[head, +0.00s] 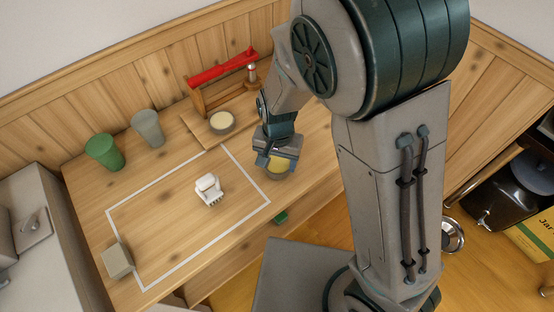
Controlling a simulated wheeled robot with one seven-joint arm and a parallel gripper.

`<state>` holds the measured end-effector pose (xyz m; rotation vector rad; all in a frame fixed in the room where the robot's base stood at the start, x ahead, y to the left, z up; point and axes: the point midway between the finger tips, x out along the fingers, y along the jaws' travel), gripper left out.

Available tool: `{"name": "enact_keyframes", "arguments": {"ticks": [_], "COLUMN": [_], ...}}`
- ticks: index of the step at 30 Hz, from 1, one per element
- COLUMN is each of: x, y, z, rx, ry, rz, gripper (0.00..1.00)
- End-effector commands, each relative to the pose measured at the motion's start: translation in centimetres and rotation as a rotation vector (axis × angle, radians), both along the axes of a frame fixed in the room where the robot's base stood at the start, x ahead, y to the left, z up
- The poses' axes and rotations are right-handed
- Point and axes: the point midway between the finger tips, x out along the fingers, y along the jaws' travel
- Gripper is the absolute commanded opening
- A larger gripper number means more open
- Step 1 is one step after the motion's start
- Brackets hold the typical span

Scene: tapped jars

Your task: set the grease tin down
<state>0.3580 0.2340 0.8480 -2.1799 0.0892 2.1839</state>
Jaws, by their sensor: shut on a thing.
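My gripper (276,160) is at the right part of the wooden table, near its front edge. It is shut on a round tin (276,176) with yellow contents, which I take for the grease tin. The jaws hide part of the tin, and I cannot tell whether its base touches the table (170,205). A second round tin (222,124) with pale cream contents sits on a wooden board below a red-armed wooden stand (223,70), to the left of and behind my gripper.
A white line marks a rectangle on the table, with a white brush-like thing (208,188) inside. A beige block (117,261) sits at its left front corner. A green cup (105,152) and grey cup (148,128) stand at the back. Bare table lies inside the rectangle.

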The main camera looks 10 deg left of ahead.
Motion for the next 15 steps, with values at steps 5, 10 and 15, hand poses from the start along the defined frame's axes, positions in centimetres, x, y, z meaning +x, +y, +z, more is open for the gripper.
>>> {"name": "enact_keyframes", "arguments": {"ticks": [5,10,15], "x": [0.05,0.04,0.00], "y": [0.04,0.03,0.02], "z": [-0.39,-0.45,-0.78], "rx": [0.002,0.002,0.001], "ry": [-0.002,-0.002,-0.001], "rz": [0.001,0.001,0.001], "gripper": [0.24,0.24,0.73]}}
